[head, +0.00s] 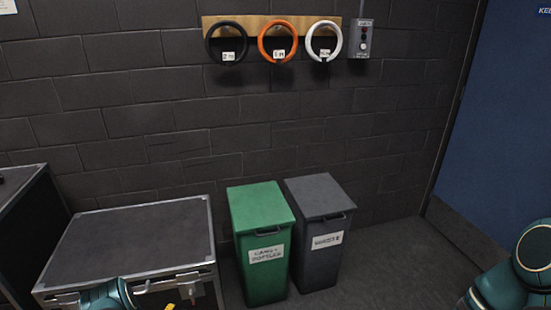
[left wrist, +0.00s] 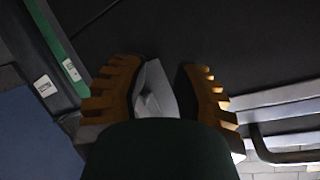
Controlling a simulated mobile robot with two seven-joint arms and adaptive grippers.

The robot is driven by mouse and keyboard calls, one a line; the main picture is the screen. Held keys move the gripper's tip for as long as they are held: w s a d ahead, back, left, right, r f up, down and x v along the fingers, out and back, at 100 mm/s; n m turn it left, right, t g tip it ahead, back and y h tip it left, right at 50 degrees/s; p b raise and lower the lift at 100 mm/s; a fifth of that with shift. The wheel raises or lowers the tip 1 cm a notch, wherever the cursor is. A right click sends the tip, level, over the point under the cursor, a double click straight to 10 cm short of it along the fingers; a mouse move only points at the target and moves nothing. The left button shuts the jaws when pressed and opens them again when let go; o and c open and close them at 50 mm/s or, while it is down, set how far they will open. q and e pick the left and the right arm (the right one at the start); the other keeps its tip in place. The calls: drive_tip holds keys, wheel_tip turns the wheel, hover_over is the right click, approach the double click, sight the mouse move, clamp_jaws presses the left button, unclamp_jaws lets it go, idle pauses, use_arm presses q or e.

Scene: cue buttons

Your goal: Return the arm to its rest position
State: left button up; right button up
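My left arm (head: 108,296) shows at the bottom left of the head view, low in front of the dark flight case. A small yellow part of my left gripper shows at the bottom edge there. In the left wrist view, the two ridged orange fingers of my left gripper (left wrist: 158,72) stand apart. A pale grey piece shows between them, and I cannot tell what it belongs to. The fingers do not look closed on it. My right arm (head: 512,272) shows at the lower right edge of the head view. Its gripper is outside the view.
A flight case (head: 135,238) with metal edges stands at the lower left. A green bin (head: 262,225) and a grey bin (head: 318,220) stand beside it. Black, orange and white rings hang on a wooden board (head: 245,22) beside a grey button box (head: 361,38). Floor right of the bins is clear.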

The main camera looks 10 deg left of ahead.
use_arm(q)
drive_tip(key=s+d+r+n+g+h, duration=0.2)
drive_tip(key=s+d+g+h, duration=0.1)
drive_tip(key=d, duration=0.8)
drive_tip(key=s+d+r+n+g+h, duration=0.1)
drive_tip(key=s+d+n+g+h, duration=0.15)
drive_tip(key=d, duration=0.75)
drive_tip(key=s+d+r+n+g+h, duration=0.1)
drive_tip(key=s+d+r+g+h, duration=0.1)
drive_tip(key=s+d+r+g, duration=0.45)
drive_tip(key=s+d+r+n+g+h, duration=0.1)
drive_tip(key=s+d+r, duration=0.2)
drive_tip(key=s+d, duration=0.75)
drive_tip(key=w+r+m+t, duration=0.1)
drive_tip(key=w+r+m, duration=0.1)
drive_tip(key=w+r, duration=0.3)
drive_tip(key=shift+d+r+t, duration=0.25)
drive_tip(key=shift+d+t, duration=0.05)
drive_tip(key=shift+d, duration=0.15)
drive_tip(key=shift+a, duration=0.15)
